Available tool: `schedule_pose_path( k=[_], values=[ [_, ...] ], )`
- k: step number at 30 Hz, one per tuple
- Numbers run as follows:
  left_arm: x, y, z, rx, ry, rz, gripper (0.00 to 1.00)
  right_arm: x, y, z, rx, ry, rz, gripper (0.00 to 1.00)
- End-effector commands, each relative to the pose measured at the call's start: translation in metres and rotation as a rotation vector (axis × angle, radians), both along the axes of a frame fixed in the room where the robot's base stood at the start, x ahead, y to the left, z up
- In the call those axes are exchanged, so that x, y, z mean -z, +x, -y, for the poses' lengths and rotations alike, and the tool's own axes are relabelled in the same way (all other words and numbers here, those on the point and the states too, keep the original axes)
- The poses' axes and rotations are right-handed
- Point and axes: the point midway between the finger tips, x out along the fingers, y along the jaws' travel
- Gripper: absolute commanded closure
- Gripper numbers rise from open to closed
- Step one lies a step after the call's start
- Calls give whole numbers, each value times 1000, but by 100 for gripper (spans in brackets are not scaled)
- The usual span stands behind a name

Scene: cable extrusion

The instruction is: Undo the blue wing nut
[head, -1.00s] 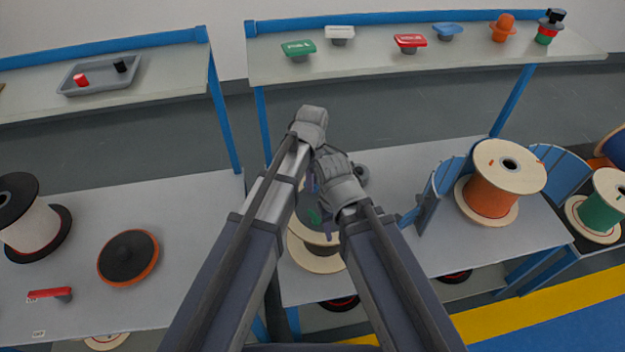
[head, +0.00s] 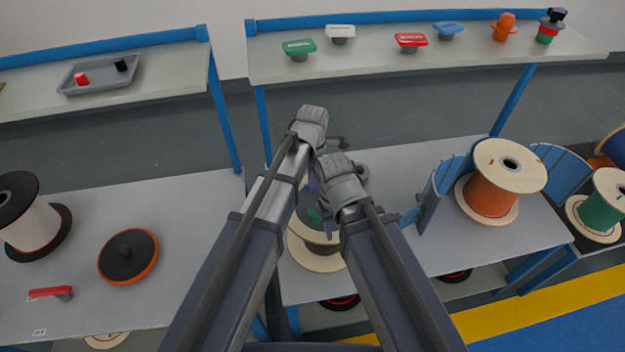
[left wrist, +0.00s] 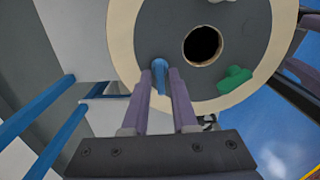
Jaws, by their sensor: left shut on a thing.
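In the left wrist view, the blue wing nut (left wrist: 159,68) stands at the lower left of a spool's dark grey face. My left gripper (left wrist: 166,76) is shut on it, one purple finger on each side. A green wing nut (left wrist: 234,80) sits on the same face, right of a round black centre hole. In the head view, the spool (head: 318,259) lies below my two forearms, and the green nut (head: 314,215) shows between them. The blue nut is hidden there. My right wrist is close above the spool; its fingers cannot be made out clearly.
An orange cable spool (head: 493,195) stands right, beside blue curved panels. A black disc with an orange rim (head: 128,256) and a red-handled part (head: 50,293) lie on the left table. The rear shelf (head: 380,65) holds several coloured parts.

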Motion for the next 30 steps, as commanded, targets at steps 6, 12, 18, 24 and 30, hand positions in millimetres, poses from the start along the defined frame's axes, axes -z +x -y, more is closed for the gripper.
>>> schedule_pose_path(
  k=[6,12,18,24,30],
  values=[
    [0,0,0,-15,0,0,100,0,0,0,0,0,0,50],
    [0,0,0,-15,0,0,100,0,0,0,0,0,0,50],
    [0,0,0,-15,0,0,62,0,0,0,0,0,0,50],
    [0,0,0,-15,0,0,57,0,0,0,0,0,0,50],
    [-3,0,0,-14,0,0,57,-3,0,0,0,0,0,50]
  ],
)
